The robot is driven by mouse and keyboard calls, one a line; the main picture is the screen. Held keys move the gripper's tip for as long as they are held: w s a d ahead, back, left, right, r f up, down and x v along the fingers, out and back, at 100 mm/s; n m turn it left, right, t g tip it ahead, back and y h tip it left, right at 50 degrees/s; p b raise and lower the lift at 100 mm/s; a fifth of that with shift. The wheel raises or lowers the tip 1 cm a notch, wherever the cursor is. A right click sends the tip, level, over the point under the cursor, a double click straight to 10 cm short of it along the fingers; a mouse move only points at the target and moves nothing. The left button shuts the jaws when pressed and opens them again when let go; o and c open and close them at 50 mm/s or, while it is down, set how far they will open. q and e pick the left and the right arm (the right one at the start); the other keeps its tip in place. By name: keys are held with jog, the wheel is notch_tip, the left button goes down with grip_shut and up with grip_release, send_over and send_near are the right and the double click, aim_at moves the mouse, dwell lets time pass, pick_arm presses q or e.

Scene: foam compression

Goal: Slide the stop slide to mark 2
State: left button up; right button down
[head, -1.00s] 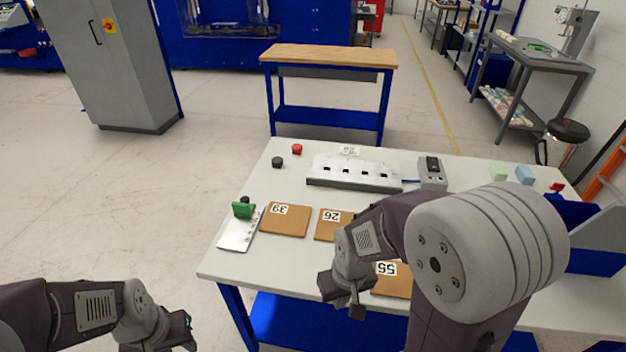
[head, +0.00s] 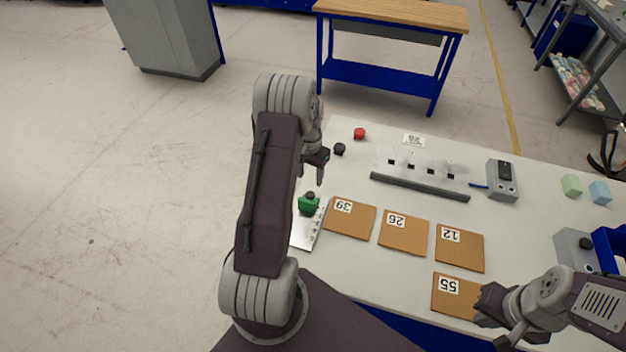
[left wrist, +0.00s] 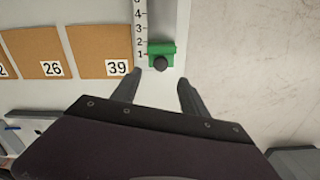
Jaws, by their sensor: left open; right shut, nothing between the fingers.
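The green stop slide (head: 309,204) with its dark knob sits on the pale scale plate (head: 306,238) at the table's left edge. In the left wrist view the stop slide (left wrist: 167,47) stands beside the printed mark 1, with mark 2 just above it along the scale (left wrist: 140,25). My left gripper (head: 318,168) is above the table, just beyond the slide. In the left wrist view its open fingers (left wrist: 157,90) point towards the slide, with nothing between them. My right gripper (head: 492,322) is shut and empty near the board marked 55.
Brown boards marked 39 (head: 350,222), 26 (head: 403,238), 12 (head: 460,252) and 55 (head: 450,302) lie right of the scale. Behind are a grey bar (head: 420,187), a black knob (head: 340,149), a red knob (head: 360,133) and a grey switch box (head: 502,180).

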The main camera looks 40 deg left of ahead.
aim_at(310, 194)
pick_arm(q)
notch_tip(310, 194, down, 9)
jog(key=shift+w+a+f+p, duration=0.1)
jog(key=shift+f+p, duration=0.05)
jog(key=shift+p, duration=0.65)
jog(key=shift+w+f, duration=0.1)
jog(key=shift+f, duration=0.05)
grip_shut()
dwell(0.8)
